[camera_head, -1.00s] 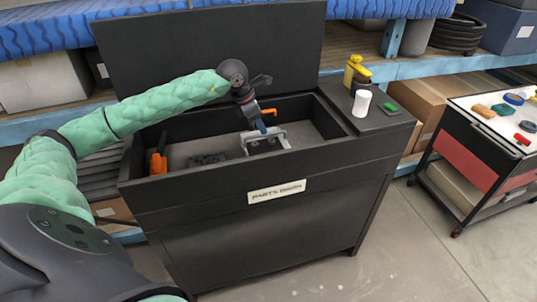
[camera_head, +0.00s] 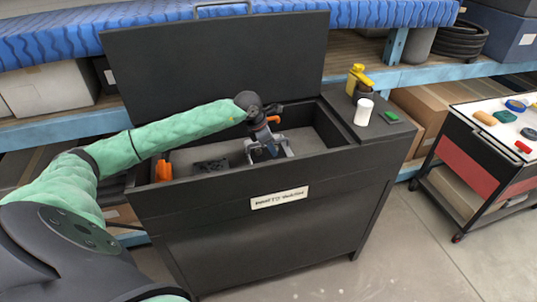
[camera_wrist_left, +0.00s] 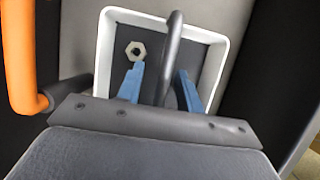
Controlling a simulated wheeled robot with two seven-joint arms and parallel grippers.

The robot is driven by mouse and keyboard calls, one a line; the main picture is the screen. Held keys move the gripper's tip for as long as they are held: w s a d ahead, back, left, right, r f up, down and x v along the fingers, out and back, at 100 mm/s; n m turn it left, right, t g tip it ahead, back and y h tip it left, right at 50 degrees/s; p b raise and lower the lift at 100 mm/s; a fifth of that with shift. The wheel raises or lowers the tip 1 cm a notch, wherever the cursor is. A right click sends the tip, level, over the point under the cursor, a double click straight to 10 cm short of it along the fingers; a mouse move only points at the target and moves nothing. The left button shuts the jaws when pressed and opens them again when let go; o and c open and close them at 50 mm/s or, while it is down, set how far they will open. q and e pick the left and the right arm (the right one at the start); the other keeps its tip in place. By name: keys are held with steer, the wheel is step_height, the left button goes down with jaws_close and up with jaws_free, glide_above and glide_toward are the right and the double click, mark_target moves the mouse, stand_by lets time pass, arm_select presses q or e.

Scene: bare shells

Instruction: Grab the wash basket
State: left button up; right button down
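The wash basket (camera_head: 287,147) is a small tray with a handle inside the open black parts washer (camera_head: 222,208). In the left wrist view its pale rim (camera_wrist_left: 103,45) surrounds a grey floor with a hex nut (camera_wrist_left: 136,50) on it. A dark bar handle (camera_wrist_left: 174,30) arches over it. My left gripper (camera_head: 270,147) reaches down over the basket. In the left wrist view its blue fingers (camera_wrist_left: 160,70) stand apart, one on each side of the handle, with gaps visible. The lower handle is partly hidden by the gripper. My right gripper is not in view.
The washer's lid (camera_head: 215,62) stands open behind. An orange part (camera_head: 163,170) is at the washer's left end. A white cup (camera_head: 364,111), a yellow-topped item (camera_head: 360,77) and a green block (camera_head: 391,116) sit on the right ledge. A cart (camera_head: 490,150) stands at right.

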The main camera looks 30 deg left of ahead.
arm_select(q)
steer(key=shift+f+b, duration=0.25)
steer(key=shift+b, duration=0.25)
stand_by(0.6)
jaws_close()
